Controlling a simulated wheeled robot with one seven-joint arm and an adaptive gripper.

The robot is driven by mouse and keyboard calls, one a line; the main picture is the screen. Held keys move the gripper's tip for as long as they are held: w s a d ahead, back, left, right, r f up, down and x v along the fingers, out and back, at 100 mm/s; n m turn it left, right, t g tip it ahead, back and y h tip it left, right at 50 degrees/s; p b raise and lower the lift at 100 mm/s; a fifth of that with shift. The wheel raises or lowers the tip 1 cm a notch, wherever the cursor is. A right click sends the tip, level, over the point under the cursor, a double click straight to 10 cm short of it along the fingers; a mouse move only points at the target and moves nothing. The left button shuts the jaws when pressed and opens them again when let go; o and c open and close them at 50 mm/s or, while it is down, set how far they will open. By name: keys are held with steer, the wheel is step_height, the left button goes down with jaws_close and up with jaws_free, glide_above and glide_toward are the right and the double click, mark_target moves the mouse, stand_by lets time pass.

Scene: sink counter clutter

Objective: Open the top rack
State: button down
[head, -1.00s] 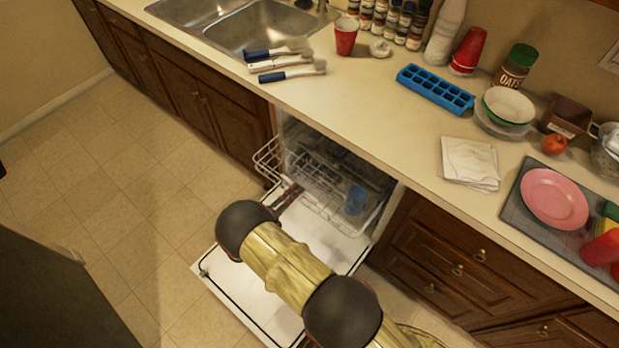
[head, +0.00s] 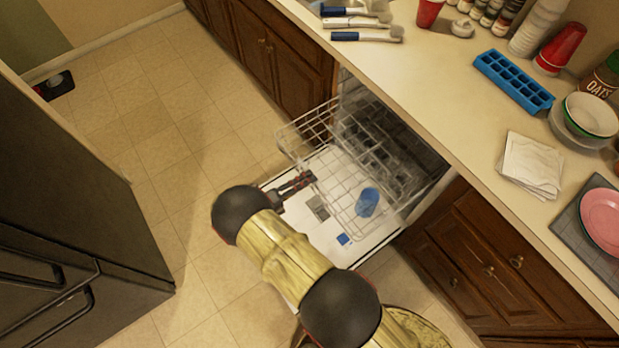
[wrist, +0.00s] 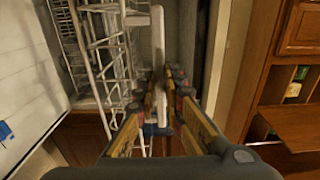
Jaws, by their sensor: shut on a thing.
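The top rack (head: 318,128) is a white wire basket, pulled partly out of the dishwasher over its lowered white door (head: 322,236). A blue cup (head: 367,202) shows within the rack. My gripper (head: 306,179) is at the rack's front edge in the head view. In the wrist view my gripper (wrist: 158,98) has its fingers closed around a white bar of the rack (wrist: 158,45), with white wires to the left. My arm hides part of the door in the head view.
The counter (head: 440,90) overhangs the dishwasher, with a blue ice tray (head: 513,82), napkins (head: 531,164) and a pink plate (head: 604,220). A dark fridge (head: 70,200) stands at the left, with clear floor (head: 180,190) between.

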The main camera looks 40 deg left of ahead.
steer(key=shift+f, duration=0.1)
steer(key=c, duration=2.2)
jaws_free()
steer(key=shift+o, duration=0.2)
